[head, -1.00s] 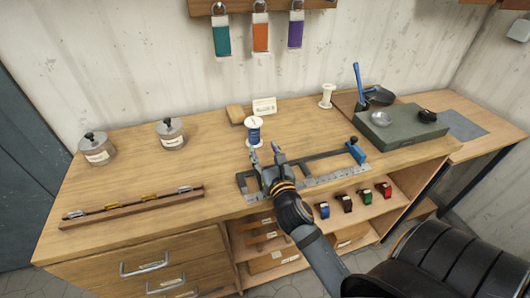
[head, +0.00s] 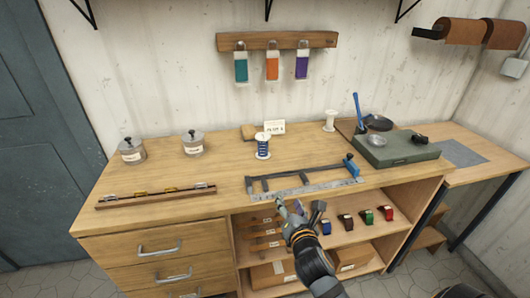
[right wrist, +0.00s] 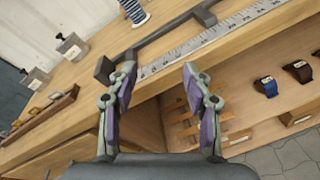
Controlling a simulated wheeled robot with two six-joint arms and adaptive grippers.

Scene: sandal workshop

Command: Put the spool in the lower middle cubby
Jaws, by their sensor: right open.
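A spool wound in blue with white ends (head: 263,146) stands upright on the workbench, behind the ruler. Its lower part shows at the top of the right wrist view (right wrist: 135,12). A plain white spool (head: 330,120) stands further back to the right. My right gripper (head: 296,205) is open and empty in front of the bench's front edge, short of the blue spool. In the right wrist view its fingers (right wrist: 158,75) are apart with only the bench edge and shelf behind. Below the top, open shelving (head: 240,245) has small labelled slats; which opening is the lower middle cubby I cannot tell.
A ruler with a dark frame (head: 305,188) lies along the front edge. A rack (head: 155,196) and two jars (head: 132,150) are at the left. A green block (head: 398,150) with a dish is at the right. Coloured buckled items (head: 366,216) and boxes (head: 355,257) fill the shelves.

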